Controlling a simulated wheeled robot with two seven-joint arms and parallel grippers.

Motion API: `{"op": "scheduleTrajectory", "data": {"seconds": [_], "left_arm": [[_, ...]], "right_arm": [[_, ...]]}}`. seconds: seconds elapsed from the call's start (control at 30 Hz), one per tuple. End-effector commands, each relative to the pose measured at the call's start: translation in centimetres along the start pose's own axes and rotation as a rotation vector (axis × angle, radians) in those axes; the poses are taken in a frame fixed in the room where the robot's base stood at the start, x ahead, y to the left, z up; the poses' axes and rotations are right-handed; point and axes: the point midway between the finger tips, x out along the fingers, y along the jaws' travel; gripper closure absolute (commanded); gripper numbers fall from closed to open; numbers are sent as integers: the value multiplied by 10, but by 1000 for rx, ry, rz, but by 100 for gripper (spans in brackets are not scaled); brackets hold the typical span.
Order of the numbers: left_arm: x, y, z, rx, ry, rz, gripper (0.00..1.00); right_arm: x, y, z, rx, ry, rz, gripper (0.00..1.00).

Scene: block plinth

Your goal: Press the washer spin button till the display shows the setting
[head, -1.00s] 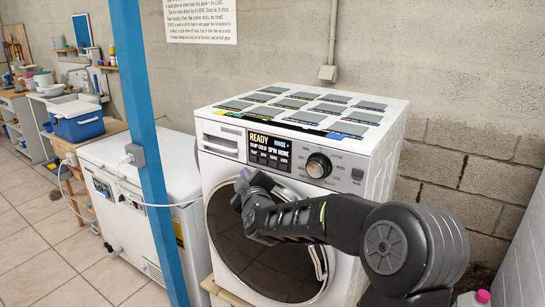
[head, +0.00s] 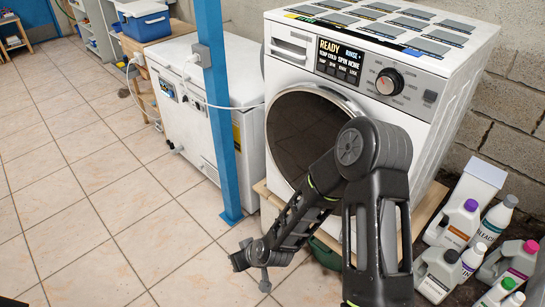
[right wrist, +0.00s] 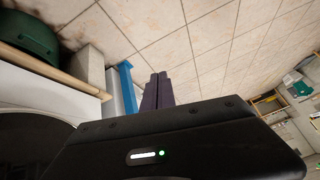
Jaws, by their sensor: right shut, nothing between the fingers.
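The white washer (head: 435,108) stands at upper right in the head view. Its dark display (head: 345,52) reads READY, RINSE +, TEMP COLD and SPIN NONE. A row of small buttons runs below the text, with the spin button (head: 332,69) second from left. A round dial (head: 389,82) is to the right. My right gripper (head: 238,262) is low over the floor tiles, well below and left of the panel, touching nothing visible. In the right wrist view its fingers (right wrist: 158,92) are together and empty. My left gripper is out of view.
A blue post (head: 218,110) and a white chest freezer (head: 180,90) stand left of the washer. Several bottles (head: 470,240) crowd the floor at right. The washer rests on a wooden platform (head: 430,212). The tiled floor at left is clear.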

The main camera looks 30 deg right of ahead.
Motion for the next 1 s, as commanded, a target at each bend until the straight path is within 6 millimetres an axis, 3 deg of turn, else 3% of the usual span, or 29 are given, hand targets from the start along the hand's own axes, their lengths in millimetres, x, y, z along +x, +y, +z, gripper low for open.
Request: {"op": "scheduleTrajectory", "data": {"seconds": [0.03,0.2,0.3,0.4,0.57,1.0], "left_arm": [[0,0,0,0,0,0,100],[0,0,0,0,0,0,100],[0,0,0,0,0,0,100],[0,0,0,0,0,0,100],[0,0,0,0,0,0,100],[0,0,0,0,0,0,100]], "right_arm": [[4,-18,33,34,-70,-35,100],[-1,-65,132,166,-295,-109,100],[-11,-83,176,224,-402,-124,100],[-20,-94,207,265,-479,-128,100],[-28,-100,226,294,-530,-127,100],[-28,-100,226,296,-530,-126,100]]}}
